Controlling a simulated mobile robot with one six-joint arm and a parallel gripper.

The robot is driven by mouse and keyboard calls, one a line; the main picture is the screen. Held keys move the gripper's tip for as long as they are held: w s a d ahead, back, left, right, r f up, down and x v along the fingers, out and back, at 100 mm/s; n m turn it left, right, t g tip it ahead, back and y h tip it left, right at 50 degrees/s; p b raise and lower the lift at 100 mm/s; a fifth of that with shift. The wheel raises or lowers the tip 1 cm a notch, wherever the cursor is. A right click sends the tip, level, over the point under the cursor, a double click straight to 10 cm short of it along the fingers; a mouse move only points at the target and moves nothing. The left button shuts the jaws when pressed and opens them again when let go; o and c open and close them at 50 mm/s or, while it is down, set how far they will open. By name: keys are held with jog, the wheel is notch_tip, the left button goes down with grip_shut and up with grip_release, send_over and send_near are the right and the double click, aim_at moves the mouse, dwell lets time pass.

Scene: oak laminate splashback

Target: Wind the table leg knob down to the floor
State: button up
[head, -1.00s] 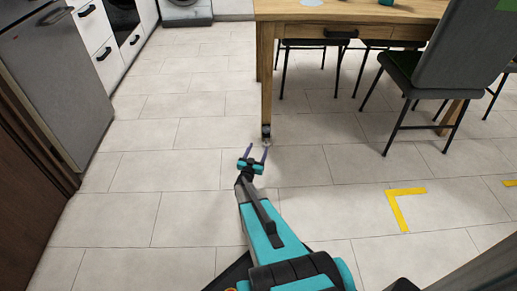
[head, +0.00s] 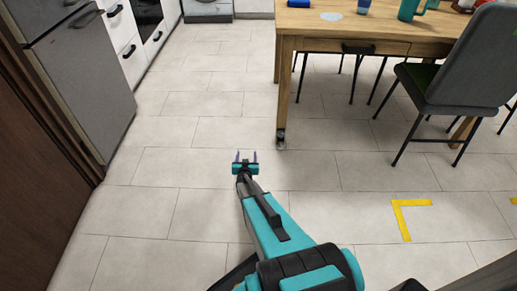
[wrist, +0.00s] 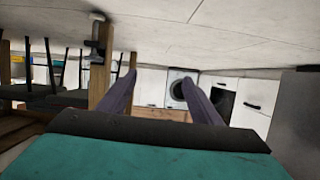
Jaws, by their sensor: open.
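The wooden table leg (head: 286,95) stands at the near left corner of the table. At its lower end is a small dark and metallic knob (head: 281,140), just above or at the floor; I cannot tell if it touches. In the wrist view, which is upside down, the leg (wrist: 101,85) and its knob (wrist: 98,42) are left of my fingers. My gripper (head: 246,156) is low over the tiles, left of the knob and slightly nearer to me. Its two purple-grey fingers are apart with nothing between them; they also show in the wrist view (wrist: 160,80).
The wooden table (head: 365,25) carries cups and a plate. A grey chair (head: 465,65) stands at its right. A grey appliance (head: 80,80) and white cabinets line the left. Yellow tape (head: 404,216) marks the floor at right. The tiles around my gripper are clear.

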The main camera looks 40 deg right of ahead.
jog(key=s+a+r+n+g+y+p, duration=0.2)
jog(key=s+a+r+y+p, duration=0.15)
jog(key=a+p, duration=0.45)
jog(key=s+a+r+n+g+y+p, duration=0.1)
jog(key=s+a+r+g+y+p, duration=0.3)
jog(key=a, duration=0.6)
jog(key=s+a+r+n+y+p, duration=0.2)
jog(key=s+a+r+p, duration=0.3)
jog(key=a+p, duration=0.4)
jog(key=s+a+r+n+g+p, duration=0.1)
jog(key=s+a+r+g+p, duration=0.2)
jog(key=s+r+p, duration=0.3)
jog(key=s+a+r+n+g+p, duration=0.1)
jog(key=s+a+r+g+p, duration=0.2)
jog(key=s+r+p, duration=0.3)
jog(key=s+a+r+n+g+p, duration=0.1)
jog(key=s+a+r+g+p, duration=0.2)
jog(key=s+r, duration=1.1)
jog(key=s+g+p, duration=0.1)
jog(key=s+p, duration=0.2)
jog(key=s, duration=0.1)
jog(key=shift+a+p, duration=0.3)
jog(key=shift+p, duration=0.05)
jog(key=shift+h, duration=0.25)
